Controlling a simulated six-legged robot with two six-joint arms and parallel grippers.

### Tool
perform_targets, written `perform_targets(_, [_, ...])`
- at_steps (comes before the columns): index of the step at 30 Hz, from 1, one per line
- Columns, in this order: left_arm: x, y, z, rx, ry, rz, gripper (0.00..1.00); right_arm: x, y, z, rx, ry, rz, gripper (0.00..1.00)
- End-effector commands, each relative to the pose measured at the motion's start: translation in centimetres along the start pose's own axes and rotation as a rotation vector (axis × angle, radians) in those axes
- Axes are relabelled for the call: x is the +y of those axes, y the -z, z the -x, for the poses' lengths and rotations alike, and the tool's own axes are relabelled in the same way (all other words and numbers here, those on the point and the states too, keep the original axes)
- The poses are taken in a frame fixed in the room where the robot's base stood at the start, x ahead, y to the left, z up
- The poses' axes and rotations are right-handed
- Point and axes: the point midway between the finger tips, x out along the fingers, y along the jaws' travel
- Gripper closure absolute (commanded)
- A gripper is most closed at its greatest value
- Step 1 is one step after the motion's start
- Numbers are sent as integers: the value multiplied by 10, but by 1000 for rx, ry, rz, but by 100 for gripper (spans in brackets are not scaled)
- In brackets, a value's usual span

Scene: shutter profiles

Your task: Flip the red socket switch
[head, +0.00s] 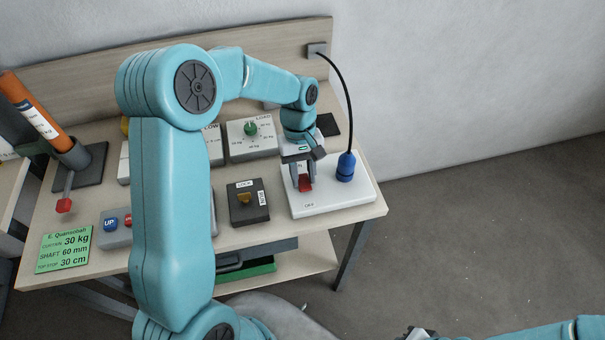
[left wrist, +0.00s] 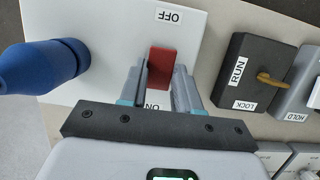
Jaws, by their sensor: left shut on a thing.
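The red switch (head: 306,185) sits on a white socket plate (head: 347,196) at the right end of the bench. In the left wrist view the red switch (left wrist: 161,64) lies between an OFF label (left wrist: 168,16) and an ON label (left wrist: 155,107). My left gripper (head: 302,180) reaches down over the switch and is shut on it, one finger on each side. I cannot tell which way the switch is tilted. My right gripper (head: 420,333) shows only as a dark piece at the bottom edge of the head view, and its jaws are not clear.
A blue plug (head: 346,168) with a black cable stands on the plate, right of my left gripper. A dark RUN/LOCK box (head: 240,212) sits to the left. A LOAD dial box (head: 251,138) is behind. Open floor lies right of the bench.

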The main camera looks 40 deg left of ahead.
Motion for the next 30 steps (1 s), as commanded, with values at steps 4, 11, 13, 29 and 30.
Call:
perform_targets(4, [0,-1,-8,161,-4,-6,99,12,0,-34,-1,0,0,100])
perform_targets(11, [0,-5,-2,255,-5,-2,99,16,1,-45,-1,0,0,100])
perform_targets(13, [0,-6,-1,257,-4,-1,99,16,1,-44,0,0,0,100])
perform_targets(29, [0,-6,-1,253,-3,0,43,16,1,-43,0,0,0,100])
perform_targets(30, [0,-6,0,253,-3,0,43,16,1,-43,0,0,0,100])
